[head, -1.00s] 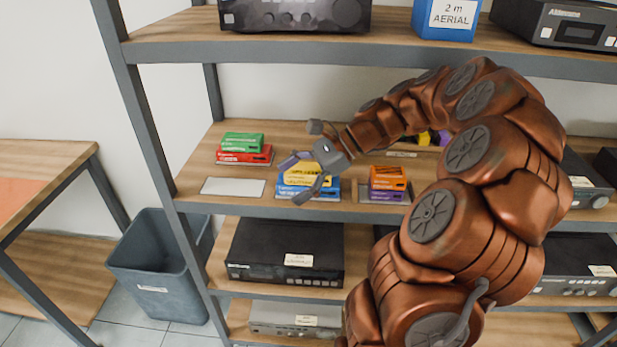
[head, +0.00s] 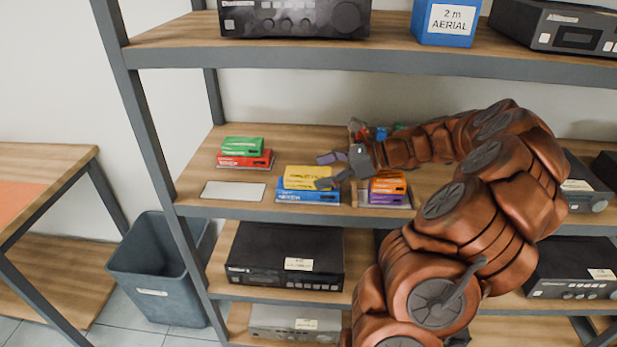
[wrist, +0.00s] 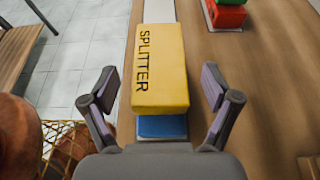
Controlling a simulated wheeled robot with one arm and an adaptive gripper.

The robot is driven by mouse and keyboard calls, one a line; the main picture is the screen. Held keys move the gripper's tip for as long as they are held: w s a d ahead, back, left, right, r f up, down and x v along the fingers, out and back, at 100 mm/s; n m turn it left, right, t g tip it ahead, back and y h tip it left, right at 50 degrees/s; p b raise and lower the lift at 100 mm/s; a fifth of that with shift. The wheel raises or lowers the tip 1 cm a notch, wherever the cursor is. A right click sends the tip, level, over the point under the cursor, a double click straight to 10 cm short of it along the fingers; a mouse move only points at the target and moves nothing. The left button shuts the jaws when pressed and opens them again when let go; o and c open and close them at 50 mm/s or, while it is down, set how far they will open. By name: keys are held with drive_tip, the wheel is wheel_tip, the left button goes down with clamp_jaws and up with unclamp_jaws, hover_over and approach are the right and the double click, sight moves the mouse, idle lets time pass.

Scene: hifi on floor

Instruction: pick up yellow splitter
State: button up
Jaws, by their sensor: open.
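The yellow splitter (head: 306,177) is a yellow box lying on top of a blue box (head: 308,196) on the middle shelf. In the wrist view the yellow splitter (wrist: 159,72) has the word SPLITTER on its top face, and the blue box (wrist: 162,127) shows below its near end. My gripper (head: 325,171) is open, just right of the yellow splitter in the head view. In the wrist view my gripper (wrist: 158,88) has one finger on each side of the splitter's near end, with gaps on both sides.
Left on the shelf are a green box (head: 243,144) on a red box (head: 244,160) and a blank white plate (head: 233,191). To the right an orange box (head: 388,183) sits on a purple box (head: 388,198). The upper shelf (head: 300,52) hangs above.

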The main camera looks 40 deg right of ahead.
sight(319, 173)
drive_tip(key=x, duration=0.3)
drive_tip(key=shift+w+a+f, duration=0.15)
drive_tip(key=shift+w+a, duration=0.05)
drive_tip(key=shift+a, duration=0.1)
drive_tip(key=shift+f, duration=0.1)
drive_tip(key=c, duration=1.4)
